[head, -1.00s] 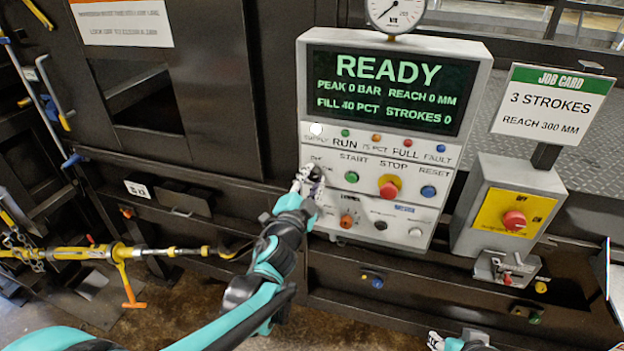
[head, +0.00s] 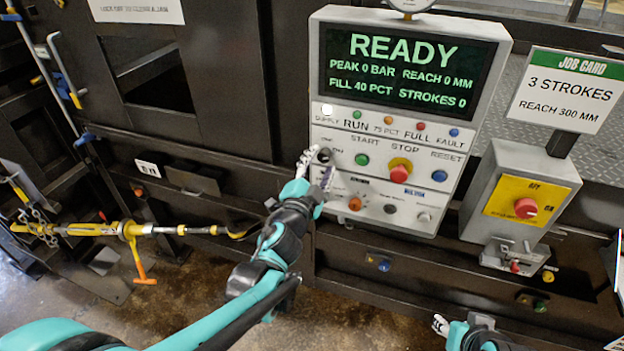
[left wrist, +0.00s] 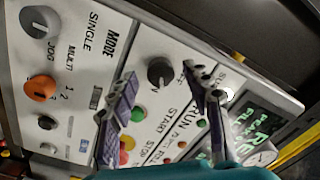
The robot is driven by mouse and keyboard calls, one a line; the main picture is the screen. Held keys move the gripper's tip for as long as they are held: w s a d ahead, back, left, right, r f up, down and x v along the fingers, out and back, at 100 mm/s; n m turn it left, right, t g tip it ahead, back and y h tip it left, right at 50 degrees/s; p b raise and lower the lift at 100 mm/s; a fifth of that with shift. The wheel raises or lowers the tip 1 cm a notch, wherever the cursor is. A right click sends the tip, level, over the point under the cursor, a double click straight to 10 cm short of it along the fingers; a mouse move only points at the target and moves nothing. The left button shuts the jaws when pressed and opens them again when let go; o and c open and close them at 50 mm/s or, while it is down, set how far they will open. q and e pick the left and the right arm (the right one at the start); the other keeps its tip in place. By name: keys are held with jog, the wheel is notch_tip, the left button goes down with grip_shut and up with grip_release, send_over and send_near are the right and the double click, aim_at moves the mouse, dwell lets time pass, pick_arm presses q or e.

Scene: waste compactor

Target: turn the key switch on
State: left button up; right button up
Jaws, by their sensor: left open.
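The key switch, a dark round knob (head: 324,155), sits at the upper left of the white control panel (head: 318,70), left of the green start button (head: 361,159). In the left wrist view the dark knob (left wrist: 160,72) shows between my fingers, beside partly hidden lettering. My left gripper (head: 318,167) is open at the panel, with one finger on each side of the knob. In the left wrist view the fingers (left wrist: 160,79) stand apart from it. The knob's exact turn is unclear. My right gripper (head: 440,325) is only partly in view at the bottom.
The screen (head: 408,66) reads READY, and the supply lamp (head: 327,110) looks white. A red stop button (head: 400,173) and an orange knob (head: 355,204) are close by. A yellow-plated switch box (head: 505,198) stands right of the panel.

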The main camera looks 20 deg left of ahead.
pick_arm(q)
jog(key=s, duration=1)
jog(key=shift+s+a, duration=0.15)
jog(key=shift+f, duration=0.1)
